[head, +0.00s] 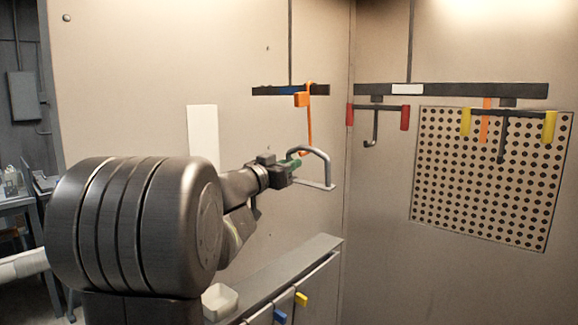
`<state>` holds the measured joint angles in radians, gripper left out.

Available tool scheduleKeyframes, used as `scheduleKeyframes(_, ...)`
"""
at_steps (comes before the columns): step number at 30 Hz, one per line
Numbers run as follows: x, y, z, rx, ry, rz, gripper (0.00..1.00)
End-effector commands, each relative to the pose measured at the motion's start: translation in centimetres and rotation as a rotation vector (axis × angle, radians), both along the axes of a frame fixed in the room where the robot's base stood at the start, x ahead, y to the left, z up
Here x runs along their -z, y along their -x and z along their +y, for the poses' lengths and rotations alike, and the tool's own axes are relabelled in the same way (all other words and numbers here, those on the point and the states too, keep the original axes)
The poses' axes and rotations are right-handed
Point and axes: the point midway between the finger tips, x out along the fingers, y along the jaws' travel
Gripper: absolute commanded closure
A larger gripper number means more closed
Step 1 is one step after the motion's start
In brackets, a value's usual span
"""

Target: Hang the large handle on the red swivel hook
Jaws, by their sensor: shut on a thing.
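The large handle (326,163) is a grey, bow-shaped piece with a straight lower bar. My gripper (296,166), with green at its fingers, is shut on the handle at its left side and holds it in the air. The red swivel hook (374,125) hangs from a dark rail to the right and above the handle. It has a dark crossbar with red ends, and its hook tip curves at the bottom. The handle and this hook appear apart in the picture. My fingertips are small and partly hidden by the handle.
An orange hook (308,125) hangs from a short bar, its lower end close to my gripper in the picture. A yellow-ended hook (507,130) hangs farther right on the rail (450,90). A perforated panel (480,190) is behind. A ledge (290,270) runs below.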

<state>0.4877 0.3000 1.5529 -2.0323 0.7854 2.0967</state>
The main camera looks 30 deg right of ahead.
Motion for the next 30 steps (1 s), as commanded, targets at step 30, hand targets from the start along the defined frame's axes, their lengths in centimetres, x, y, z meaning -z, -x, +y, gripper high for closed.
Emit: scheduleKeyframes(30, -1.4, 0.0, 0.0, 0.0, 0.001, 0.0, 1.0)
